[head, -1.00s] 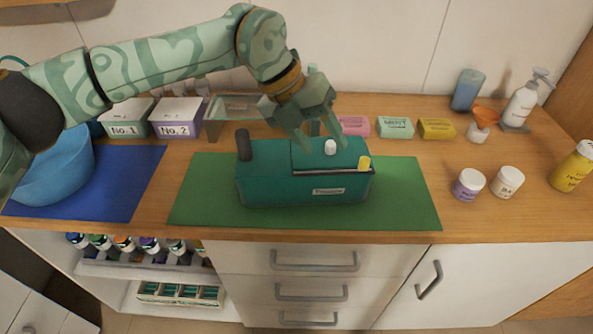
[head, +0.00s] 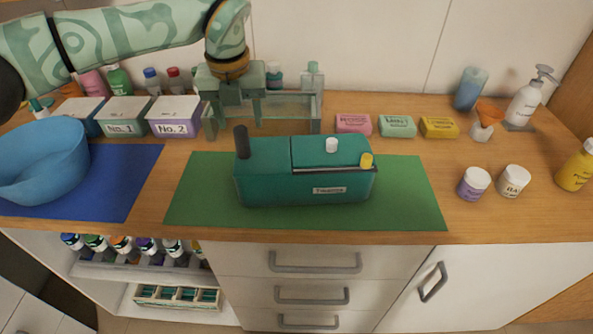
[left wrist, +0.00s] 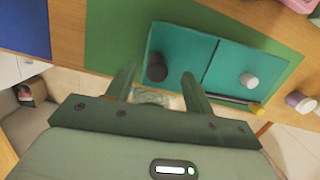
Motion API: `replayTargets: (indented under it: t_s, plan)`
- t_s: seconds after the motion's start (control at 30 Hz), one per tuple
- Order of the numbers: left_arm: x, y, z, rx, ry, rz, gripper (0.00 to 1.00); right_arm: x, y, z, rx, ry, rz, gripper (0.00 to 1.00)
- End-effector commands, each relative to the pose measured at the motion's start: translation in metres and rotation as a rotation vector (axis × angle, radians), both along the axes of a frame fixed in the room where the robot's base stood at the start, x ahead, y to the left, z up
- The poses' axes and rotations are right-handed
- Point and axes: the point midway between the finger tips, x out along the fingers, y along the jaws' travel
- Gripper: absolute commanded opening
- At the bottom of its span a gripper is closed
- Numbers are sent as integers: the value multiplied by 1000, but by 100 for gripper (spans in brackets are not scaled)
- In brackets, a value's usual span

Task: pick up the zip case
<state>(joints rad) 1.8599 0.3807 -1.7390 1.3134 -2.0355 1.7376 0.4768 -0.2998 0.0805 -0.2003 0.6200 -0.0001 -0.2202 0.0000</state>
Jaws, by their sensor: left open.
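The zip case (head: 262,178) is a teal box with a label on its front, standing on the green mat (head: 410,200). It has a dark cylinder (head: 241,142) at its left end, a white knob (head: 331,145) on top and a yellow piece (head: 366,161) at its right front. My left gripper (head: 236,122) is above and behind the case's left end, open and empty. In the left wrist view, the open fingers (left wrist: 158,74) point toward the case (left wrist: 190,50), with the dark cylinder near their tips. My right gripper is not in view.
A clear stand (head: 290,108) is behind the case, partly hidden by my gripper. Soap boxes (head: 397,127) lie behind right, white jars (head: 514,181) to the right. A blue bowl (head: 40,165) and labelled boxes (head: 175,118) are at left. The mat around the case is clear.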

Motion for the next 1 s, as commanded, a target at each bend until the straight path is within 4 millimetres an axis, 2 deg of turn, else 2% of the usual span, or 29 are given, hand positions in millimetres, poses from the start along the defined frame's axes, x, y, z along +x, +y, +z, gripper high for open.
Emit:
replayTargets:
  t_s: [0.3,0.4,0.57,0.77,1.0]
  plan:
    - [-3,2,-47,0,4,-1,53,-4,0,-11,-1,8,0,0]
    - [-2,2,-53,-1,3,-1,53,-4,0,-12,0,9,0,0]
    - [-2,2,-52,-1,1,-1,53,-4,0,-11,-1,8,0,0]
    - [-2,2,-52,-1,1,-1,0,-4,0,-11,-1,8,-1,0]
    - [-2,2,-51,-2,0,-1,0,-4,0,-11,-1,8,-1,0]
